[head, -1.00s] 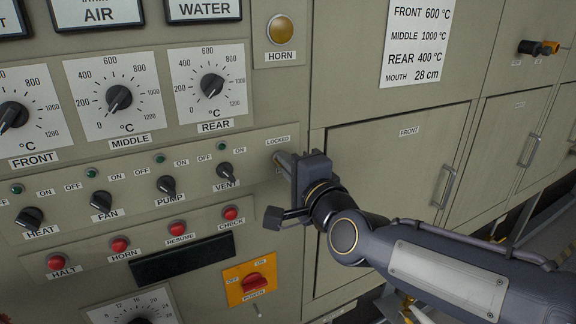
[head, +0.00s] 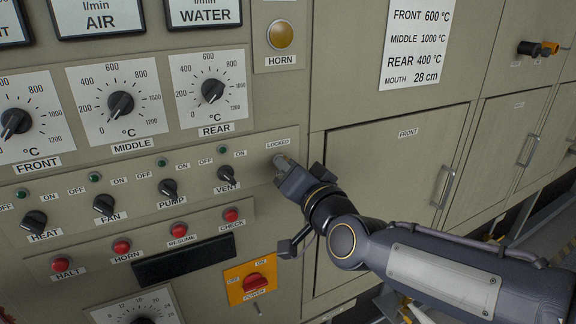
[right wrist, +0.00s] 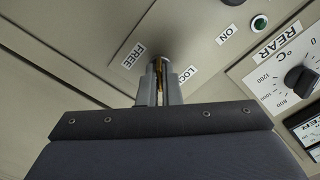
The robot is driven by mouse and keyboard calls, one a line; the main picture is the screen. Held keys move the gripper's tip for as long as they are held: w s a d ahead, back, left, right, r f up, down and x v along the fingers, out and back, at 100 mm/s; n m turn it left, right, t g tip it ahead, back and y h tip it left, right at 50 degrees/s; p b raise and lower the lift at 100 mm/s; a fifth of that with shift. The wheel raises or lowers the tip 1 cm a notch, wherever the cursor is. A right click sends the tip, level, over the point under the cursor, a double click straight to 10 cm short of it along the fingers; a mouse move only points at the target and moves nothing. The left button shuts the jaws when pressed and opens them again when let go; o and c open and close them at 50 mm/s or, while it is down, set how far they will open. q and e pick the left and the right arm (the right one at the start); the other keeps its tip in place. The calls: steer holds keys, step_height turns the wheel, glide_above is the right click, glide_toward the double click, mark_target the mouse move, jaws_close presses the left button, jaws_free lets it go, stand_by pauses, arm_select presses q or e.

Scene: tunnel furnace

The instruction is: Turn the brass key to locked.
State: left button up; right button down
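The brass key (right wrist: 160,88) shows in the right wrist view as a thin gold strip between the two fingers of my right gripper (right wrist: 159,78). The fingers are close together on either side of it. In the head view my right gripper (head: 281,163) reaches the panel just below the LOCKED label (head: 278,143), and its fingers hide the key there. In the right wrist view the FREE label (right wrist: 133,62) is left of the fingers and the LOCKED label (right wrist: 187,75), partly covered, is right of them. Which label the key points to cannot be told. My left gripper is not in view.
The VENT knob (head: 228,176) sits left of my right gripper, with other knobs further left. Red buttons, including CHECK (head: 231,215), and the orange-plated POWER switch (head: 253,282) are below. A FRONT door (head: 390,180) is to the right.

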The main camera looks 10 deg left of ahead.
steer(key=n+p, duration=0.1)
steer(key=n, duration=0.7)
steer(key=shift+n+p, duration=0.3)
steer(key=shift+p, duration=0.1)
steer(key=shift+f, duration=0.1)
steer(key=c, duration=1.6)
jaws_free()
steer(key=shift+s, duration=0.1)
steer(key=v, duration=0.7)
steer(key=shift+s+d, duration=0.25)
